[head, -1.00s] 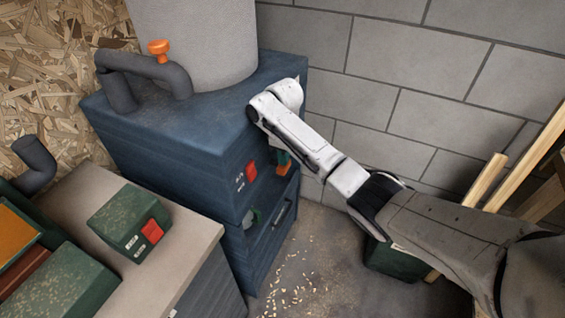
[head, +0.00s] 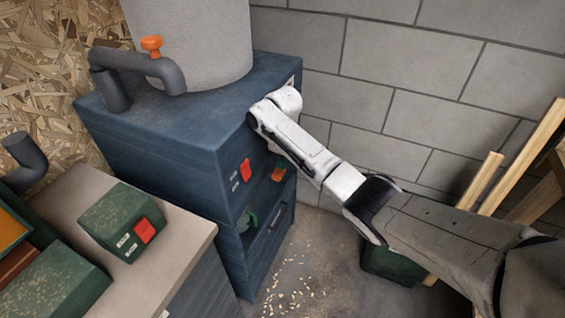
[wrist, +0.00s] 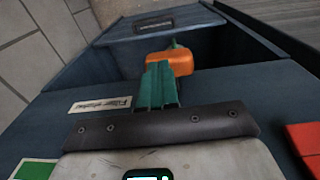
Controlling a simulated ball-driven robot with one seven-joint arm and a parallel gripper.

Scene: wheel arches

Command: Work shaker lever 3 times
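The orange shaker lever (wrist: 170,62) sticks out from the front of the blue cabinet, near a label reading "Filter shaker" (wrist: 100,105). It also shows in the head view (head: 279,175), below the end of my arm. My gripper (wrist: 160,72) has its green fingers side by side with hardly any gap. Their tips are right at the near side of the lever and seem to touch it. The lever's orange end shows beyond the tips, not between the fingers. In the head view my arm hides most of the gripper.
A red switch (head: 245,170) is on the cabinet (head: 185,145) left of the lever. Below is an open compartment with a green part (head: 248,218). A bench with a green switch box (head: 120,222) stands at left. A block wall (head: 360,100) is close behind my arm.

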